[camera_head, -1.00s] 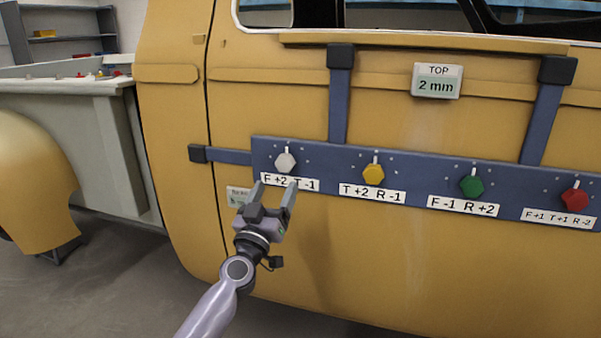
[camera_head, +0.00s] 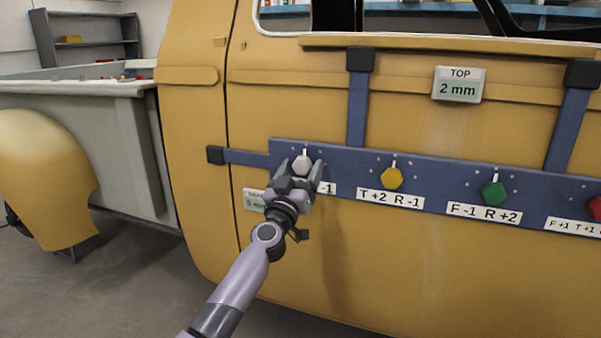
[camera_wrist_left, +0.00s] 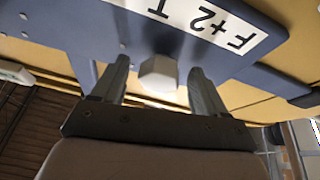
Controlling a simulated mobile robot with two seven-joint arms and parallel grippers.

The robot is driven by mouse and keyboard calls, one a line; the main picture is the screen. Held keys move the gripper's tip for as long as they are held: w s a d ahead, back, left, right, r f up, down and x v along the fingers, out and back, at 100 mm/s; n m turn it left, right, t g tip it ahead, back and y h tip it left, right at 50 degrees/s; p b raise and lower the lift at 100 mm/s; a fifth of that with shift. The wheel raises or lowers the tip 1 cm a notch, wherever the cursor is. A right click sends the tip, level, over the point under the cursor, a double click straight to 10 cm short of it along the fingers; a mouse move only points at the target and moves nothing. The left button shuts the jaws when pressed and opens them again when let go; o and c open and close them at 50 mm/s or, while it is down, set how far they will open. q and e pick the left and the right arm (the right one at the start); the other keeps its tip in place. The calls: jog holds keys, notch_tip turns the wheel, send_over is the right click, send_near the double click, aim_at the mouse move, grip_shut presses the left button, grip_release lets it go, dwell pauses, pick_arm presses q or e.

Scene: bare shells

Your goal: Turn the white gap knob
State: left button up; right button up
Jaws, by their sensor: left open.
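The white gap knob (camera_head: 302,164) sits on the left end of a blue bar (camera_head: 345,164) fixed across a yellow vehicle door. Its white pointer points up. My left gripper (camera_head: 301,170) is open, with one finger on each side of the knob. In the left wrist view the white knob (camera_wrist_left: 159,75) lies between the two open fingers (camera_wrist_left: 160,82), with a visible gap on both sides. The label below the knob is mostly hidden by the gripper in the head view. My right gripper is not in view.
A yellow knob (camera_head: 391,178), a green knob (camera_head: 493,193) and a partly cut-off red knob (camera_head: 596,207) follow to the right on the bar. A display (camera_head: 457,84) reads TOP 2 mm. Another display (camera_head: 254,199) is partly covered by my gripper.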

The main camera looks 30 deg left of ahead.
pick_arm(q)
jog(key=c, duration=1)
jog(key=shift+c, duration=0.2)
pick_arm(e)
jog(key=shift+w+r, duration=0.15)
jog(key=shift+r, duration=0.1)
